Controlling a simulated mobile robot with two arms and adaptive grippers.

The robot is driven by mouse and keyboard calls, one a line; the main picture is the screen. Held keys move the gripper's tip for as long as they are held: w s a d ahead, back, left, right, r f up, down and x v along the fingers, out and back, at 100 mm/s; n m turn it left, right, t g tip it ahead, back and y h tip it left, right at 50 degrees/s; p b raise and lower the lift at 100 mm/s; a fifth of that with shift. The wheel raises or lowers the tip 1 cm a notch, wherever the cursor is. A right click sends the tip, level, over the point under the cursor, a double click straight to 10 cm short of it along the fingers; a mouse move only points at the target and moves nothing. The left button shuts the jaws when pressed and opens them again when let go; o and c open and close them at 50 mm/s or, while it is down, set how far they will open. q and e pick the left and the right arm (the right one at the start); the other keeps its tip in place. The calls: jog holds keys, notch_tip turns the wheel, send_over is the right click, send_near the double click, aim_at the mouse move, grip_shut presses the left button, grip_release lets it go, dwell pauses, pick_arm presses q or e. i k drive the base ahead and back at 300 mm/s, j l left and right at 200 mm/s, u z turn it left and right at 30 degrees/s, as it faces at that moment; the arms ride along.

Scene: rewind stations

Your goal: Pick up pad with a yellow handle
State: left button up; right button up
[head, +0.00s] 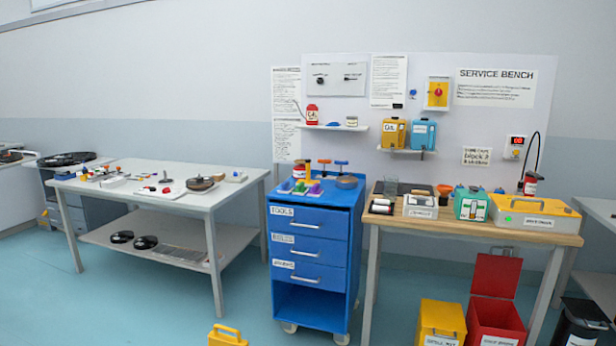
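A yellow object with a raised, loop-shaped yellow handle (228,332) shows at the bottom edge of the head view, left of the blue cart. Its lower part is cut off by the frame, so I cannot tell whether it is the pad. Small tools with coloured handles (303,187) lie on top of the blue cart (312,245); they are too small to make out a pad among them. Neither of my grippers is in view.
A grey table (130,196) with small parts stands left. A wooden-topped bench (473,224) at right holds boxes and a yellow-lidded case (536,212). A yellow bin (440,320), an open red bin (495,312) and a black bin (582,322) stand below. Floor before the left table is clear.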

aim_at(307, 182)
jog(key=i+l+u, duration=0.3)
jog(key=i+l, duration=0.45)
